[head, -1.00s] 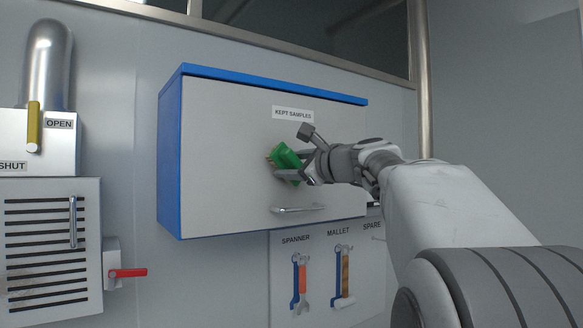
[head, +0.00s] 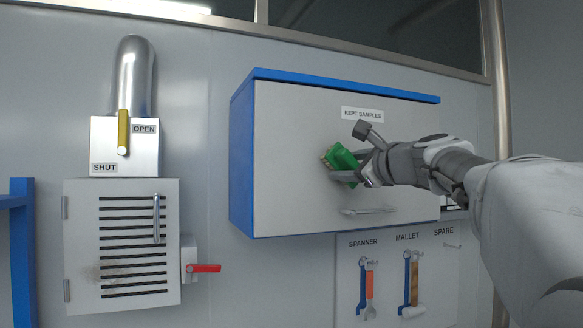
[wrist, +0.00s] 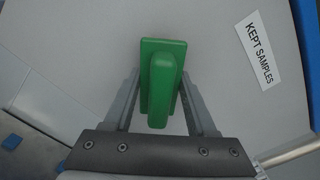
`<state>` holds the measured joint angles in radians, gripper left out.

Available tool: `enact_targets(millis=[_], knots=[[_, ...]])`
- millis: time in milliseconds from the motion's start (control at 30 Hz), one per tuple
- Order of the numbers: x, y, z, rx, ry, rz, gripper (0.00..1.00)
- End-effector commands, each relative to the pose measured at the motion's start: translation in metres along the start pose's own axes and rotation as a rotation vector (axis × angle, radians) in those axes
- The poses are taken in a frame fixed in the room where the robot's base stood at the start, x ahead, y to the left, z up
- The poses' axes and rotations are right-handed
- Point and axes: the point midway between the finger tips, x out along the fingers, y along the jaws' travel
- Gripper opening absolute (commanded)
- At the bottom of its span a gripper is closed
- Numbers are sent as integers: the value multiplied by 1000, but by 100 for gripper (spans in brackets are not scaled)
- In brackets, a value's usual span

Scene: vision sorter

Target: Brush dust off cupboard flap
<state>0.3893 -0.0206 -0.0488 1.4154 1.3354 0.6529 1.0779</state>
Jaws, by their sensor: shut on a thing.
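The cupboard flap (head: 300,150) is a light grey panel in a blue frame, closed, with a label reading KEPT SAMPLES and a bar handle (head: 368,211) low down. My gripper (head: 355,166) is shut on a green brush (head: 341,160), in front of the flap's right half. Pale bristles show at the brush's left edge in the head view. In the wrist view the green brush (wrist: 161,85) sits between both fingers, with the flap (wrist: 85,50) behind it. I cannot tell whether the bristles touch the flap. No dust is clearly visible on the flap.
A vented grey box (head: 122,245) with dark slats, a smudge and a red lever (head: 206,268) is at the left. Above it is a metal duct with a yellow handle (head: 124,132). A tool board (head: 395,290) with spanner and mallet hangs below the cupboard. A blue frame stands far left.

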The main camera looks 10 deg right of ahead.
Motion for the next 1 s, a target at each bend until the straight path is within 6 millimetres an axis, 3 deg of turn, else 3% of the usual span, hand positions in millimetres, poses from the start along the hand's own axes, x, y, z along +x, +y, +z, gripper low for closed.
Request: enact_targets(millis=[500, 1000], knots=[[-51, 0, -1, -1, 0, -2, 12], [-59, -1, 0, -1, 0, -3, 12]])
